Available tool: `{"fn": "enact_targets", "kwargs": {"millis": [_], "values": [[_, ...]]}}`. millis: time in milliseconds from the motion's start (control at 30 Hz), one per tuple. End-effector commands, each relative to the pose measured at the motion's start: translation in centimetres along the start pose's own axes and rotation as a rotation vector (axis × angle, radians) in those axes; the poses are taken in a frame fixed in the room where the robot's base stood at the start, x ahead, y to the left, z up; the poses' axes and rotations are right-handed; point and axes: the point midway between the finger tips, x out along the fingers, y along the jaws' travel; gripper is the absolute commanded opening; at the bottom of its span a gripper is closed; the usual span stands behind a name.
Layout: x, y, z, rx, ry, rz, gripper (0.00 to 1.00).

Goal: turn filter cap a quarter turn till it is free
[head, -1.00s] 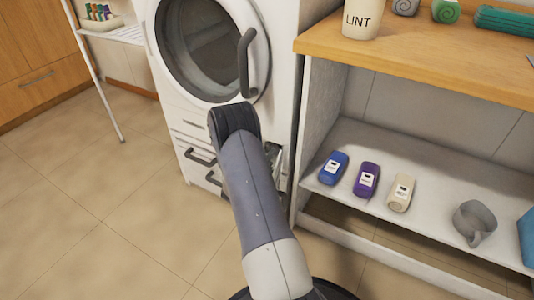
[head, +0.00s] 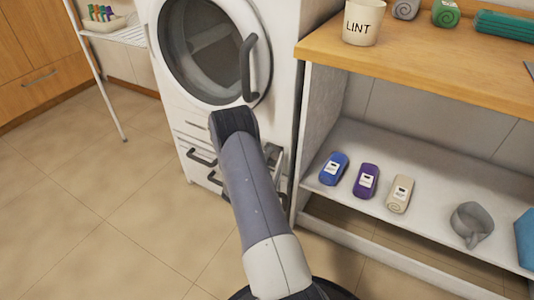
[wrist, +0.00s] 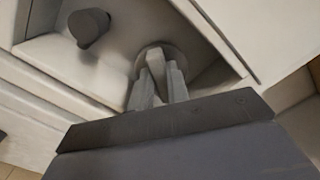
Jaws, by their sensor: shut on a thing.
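The filter cap (wrist: 152,50) is a round grey disc with a raised grip bar, set in a pale recess in the wrist view. My gripper (wrist: 159,72) is shut on the cap's grip bar, one finger on each side of it. The fingers hide part of the cap's near rim. In the head view my arm covers the gripper and the cap, at the lower front of the white washing machine (head: 278,75). How far the cap is turned cannot be told.
A dark knob (wrist: 88,27) sticks out in the same recess, left of the cap. The recess walls are close around my fingers. Floor at left is clear.

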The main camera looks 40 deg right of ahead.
Motion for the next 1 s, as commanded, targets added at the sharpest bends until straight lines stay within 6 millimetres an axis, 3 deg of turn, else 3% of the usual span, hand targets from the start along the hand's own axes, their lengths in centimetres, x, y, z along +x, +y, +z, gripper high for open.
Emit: {"fn": "enact_targets", "kwargs": {"millis": [500,1000], "values": [[-0.01,0.24,-0.03,-0.42,0.0,0.001,0.0],[-0.02,0.41,-0.13,-0.565,0.0,0.002,0.0]]}}
